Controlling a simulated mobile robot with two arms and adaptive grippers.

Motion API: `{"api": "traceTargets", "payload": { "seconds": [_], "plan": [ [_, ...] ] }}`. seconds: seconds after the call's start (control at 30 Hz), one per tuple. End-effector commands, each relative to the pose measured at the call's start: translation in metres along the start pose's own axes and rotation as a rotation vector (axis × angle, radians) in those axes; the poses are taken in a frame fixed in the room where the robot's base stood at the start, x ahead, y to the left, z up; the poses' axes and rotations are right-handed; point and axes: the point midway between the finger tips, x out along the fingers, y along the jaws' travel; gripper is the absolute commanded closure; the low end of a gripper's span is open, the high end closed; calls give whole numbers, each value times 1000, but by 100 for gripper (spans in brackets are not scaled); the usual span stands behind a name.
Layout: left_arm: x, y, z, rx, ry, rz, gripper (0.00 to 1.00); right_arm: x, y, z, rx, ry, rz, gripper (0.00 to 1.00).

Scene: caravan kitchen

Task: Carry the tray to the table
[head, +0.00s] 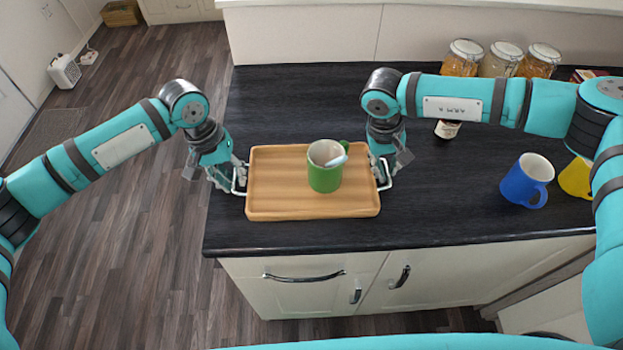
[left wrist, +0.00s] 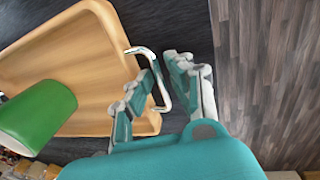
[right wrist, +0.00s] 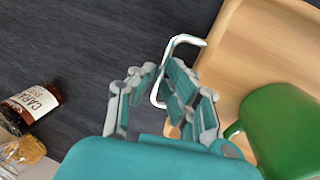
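The light wooden tray (head: 275,190) lies on the dark counter near its front-left corner, with a white wire handle at each end. A green mug (head: 325,177) stands upright on it with a pale utensil inside. My left gripper (head: 238,178) is at the tray's left handle. In the left wrist view its fingers (left wrist: 161,72) stand apart on either side of the handle bar. My right gripper (head: 384,174) is at the right handle. In the right wrist view its fingers (right wrist: 164,72) straddle that handle with a small gap. Exact contact is hard to see.
A blue mug (head: 524,182) and a yellow mug (head: 575,177) stand to the right. A small labelled bottle (head: 447,129) stands behind the right gripper, partly hidden by my arm. Glass jars (head: 500,60) line the back. Open floor (head: 110,220) lies left of the counter. No table is visible.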

Motion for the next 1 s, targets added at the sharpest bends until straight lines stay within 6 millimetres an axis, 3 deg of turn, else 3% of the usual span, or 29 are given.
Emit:
{"api": "traceTargets", "payload": {
  "seconds": [0.1, 0.2, 0.27, 1.0],
  "plan": [
    [0, 0, 0, 0, 0, 0, 81, 0, 0, 0, 0, 0, 0, 88],
    [0, 0, 0, 0, 0, 0, 93, 0, 0, 0, 0, 0, 0, 100],
    [0, 0, 0, 0, 0, 0, 100, 0, 0, 0, 0, 0, 0, 100],
    [-9, 2, -1, 0, 3, 1, 100, -9, 2, -1, 1, 2, 0, 100]
  ]
}}
